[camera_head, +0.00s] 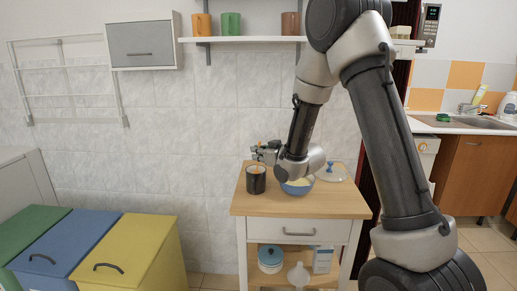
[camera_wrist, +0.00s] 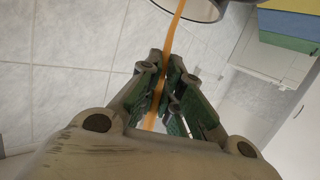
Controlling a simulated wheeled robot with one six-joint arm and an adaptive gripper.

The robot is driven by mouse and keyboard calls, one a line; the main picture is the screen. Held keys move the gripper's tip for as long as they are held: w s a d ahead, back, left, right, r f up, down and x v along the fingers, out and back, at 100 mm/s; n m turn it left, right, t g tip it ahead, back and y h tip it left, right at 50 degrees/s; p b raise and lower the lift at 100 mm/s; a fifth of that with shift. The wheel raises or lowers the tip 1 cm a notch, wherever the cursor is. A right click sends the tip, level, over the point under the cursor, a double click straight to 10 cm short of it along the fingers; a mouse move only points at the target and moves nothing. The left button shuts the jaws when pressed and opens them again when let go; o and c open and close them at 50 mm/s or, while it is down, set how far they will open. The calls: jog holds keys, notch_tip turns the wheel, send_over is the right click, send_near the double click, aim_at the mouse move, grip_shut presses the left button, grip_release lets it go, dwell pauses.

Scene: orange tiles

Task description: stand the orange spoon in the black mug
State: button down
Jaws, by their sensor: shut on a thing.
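My gripper (camera_head: 265,152) is above the black mug (camera_head: 256,181), which stands upright at the left of the small wooden-topped cabinet. In the wrist view my gripper (camera_wrist: 167,78) is shut on the thin orange spoon (camera_wrist: 169,42), between its green pads. The spoon runs up past the fingertips and crosses the mug's rim (camera_wrist: 218,13) at the top edge. Its far end is out of frame, so I cannot tell how deep it is in the mug. In the head view the spoon is too small to make out clearly.
A blue bowl (camera_head: 298,187) stands right of the mug, close under my wrist. A glass lid (camera_head: 331,172) lies behind it on the cabinet top (camera_head: 325,206). The front of the top is clear. Colored bins (camera_head: 140,250) stand at the left; a shelf (camera_head: 245,39) hangs above.

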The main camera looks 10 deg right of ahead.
jog(key=shift+f, duration=0.35)
jog(key=c, duration=1.5)
grip_release()
